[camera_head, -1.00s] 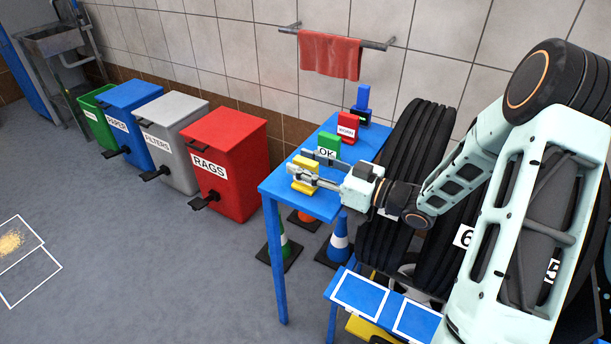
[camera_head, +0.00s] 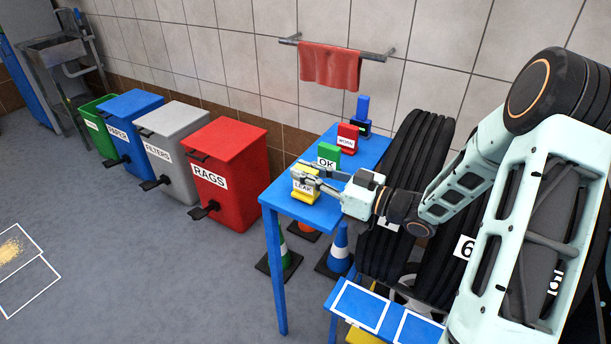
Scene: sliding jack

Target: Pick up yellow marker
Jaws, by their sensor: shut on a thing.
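The yellow marker (camera_head: 304,187), with a white label reading LEAK, is upright at the near left end of the blue table (camera_head: 281,208). My gripper (camera_head: 308,176) reaches in from the right and its fingers are shut on the marker's upper part. The marker's base is at the tabletop; I cannot tell whether it is lifted clear. The fingers hide part of the marker's top.
A green OK marker (camera_head: 329,154) stands just behind my gripper, close to it. A red marker (camera_head: 347,138) and a blue marker (camera_head: 362,117) stand farther back. A red RAGS bin (camera_head: 225,170) is left of the table. Tyres (camera_head: 398,250) stand to the right.

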